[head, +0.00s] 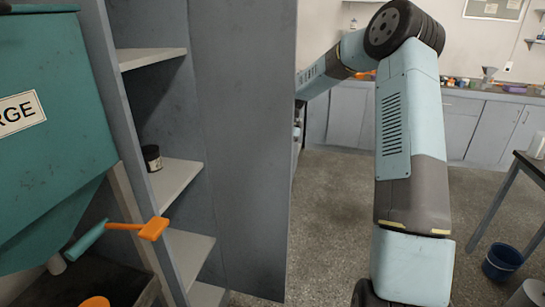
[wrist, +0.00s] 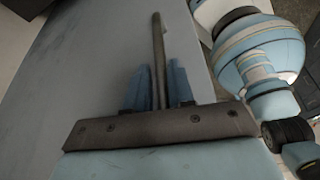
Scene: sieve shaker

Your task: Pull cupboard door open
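The cupboard door (head: 245,140) is a tall grey panel standing open, turned out from the cupboard (head: 115,110), whose shelves are exposed at left. My arm reaches behind the door's far side, so my gripper and the handle are hidden in the head view. In the wrist view, my gripper (wrist: 159,88) has its blue fingers on either side of the long dark door handle (wrist: 158,45), close against it. The grey door face (wrist: 90,80) lies behind them. Contact at the fingertips is partly hidden by the gripper's own body.
A small dark jar (head: 152,158) stands on a cupboard shelf (head: 177,183). A teal hopper (head: 50,130) and an orange-headed tool (head: 153,228) are at left. A blue bucket (head: 502,262) and a table (head: 530,165) are at right. Floor (head: 330,210) between is clear.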

